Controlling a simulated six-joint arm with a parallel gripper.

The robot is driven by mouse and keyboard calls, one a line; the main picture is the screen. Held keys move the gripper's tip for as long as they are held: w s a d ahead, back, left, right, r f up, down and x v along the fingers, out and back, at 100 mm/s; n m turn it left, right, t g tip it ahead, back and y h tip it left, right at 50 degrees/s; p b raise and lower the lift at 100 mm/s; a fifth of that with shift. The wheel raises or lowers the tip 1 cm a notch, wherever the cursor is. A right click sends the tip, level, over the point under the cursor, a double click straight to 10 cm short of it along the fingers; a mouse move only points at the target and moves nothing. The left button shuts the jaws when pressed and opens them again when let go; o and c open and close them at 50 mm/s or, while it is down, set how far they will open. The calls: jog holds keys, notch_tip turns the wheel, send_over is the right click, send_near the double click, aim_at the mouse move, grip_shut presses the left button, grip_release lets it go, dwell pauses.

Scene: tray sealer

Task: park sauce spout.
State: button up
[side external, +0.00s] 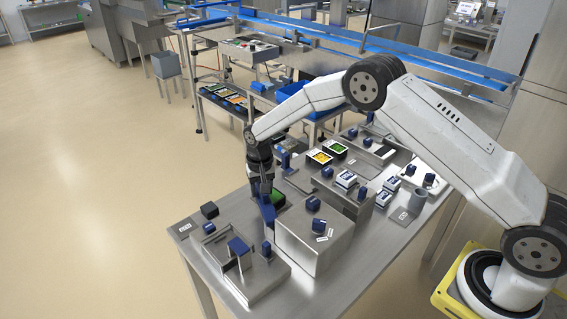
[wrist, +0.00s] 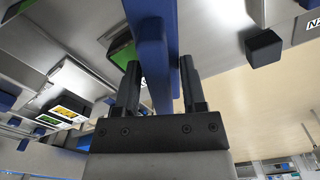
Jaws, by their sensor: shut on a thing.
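My gripper (side external: 262,190) points down over the near left part of the steel bench and is shut on a blue bar-shaped part, which looks like the sauce spout (side external: 268,212). In the wrist view, the blue spout (wrist: 152,60) runs between the two dark fingers (wrist: 160,75) and on past their tips. A tray with green contents (side external: 278,197) is close beside the spout; its green part also shows in the wrist view (wrist: 122,50). The spout's lower end and its mounting are hard to make out.
A steel box (side external: 315,245) with a blue knob stands right of the spout. A steel fixture with a blue plate (side external: 238,246) is in front, and a black block (side external: 209,210) is to the left. Filled trays (side external: 321,157) and blue-handled items stand farther back.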

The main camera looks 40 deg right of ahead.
jog(key=shift+w+a+n, duration=0.2)
jog(key=shift+a+n, duration=0.45)
jog(key=shift+n, duration=0.25)
jog(key=shift+a, duration=0.1)
jog(key=shift+w+a+n, duration=0.15)
jog(key=shift+a+n, duration=0.4)
jog(key=shift+n, duration=0.45)
jog(key=shift+a, duration=0.1)
jog(key=shift+a+n, duration=0.55)
jog(key=shift+n, duration=0.45)
jog(key=shift+a+n, duration=0.65)
jog(key=shift+n, duration=0.35)
jog(key=o, duration=0.7)
